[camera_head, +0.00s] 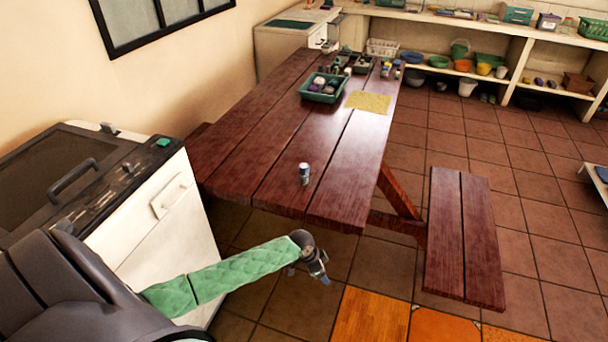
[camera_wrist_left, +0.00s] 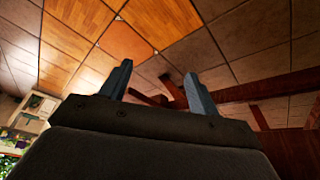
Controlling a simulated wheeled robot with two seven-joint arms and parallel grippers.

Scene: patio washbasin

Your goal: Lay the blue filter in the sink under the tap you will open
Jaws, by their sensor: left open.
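My left gripper (camera_head: 318,270) hangs over the floor just in front of the near end of the wooden table (camera_head: 270,160), at the end of my green-sleeved arm. In the left wrist view its two blue-grey fingers (camera_wrist_left: 158,80) stand wide apart with nothing between them. I cannot make out a blue filter, a sink or a tap for certain. A small blue and white can-like item (camera_head: 304,174) stands upright near the table's near end, apart from the gripper. My right gripper is not in view.
A white cabinet (camera_head: 165,215) with a dark top stands at the left. A green crate (camera_head: 325,88) and a yellow cloth (camera_head: 369,102) lie farther along the table. A bench (camera_head: 462,235) is at the right. Shelves (camera_head: 520,50) with tubs line the back; tiled floor lies open at right.

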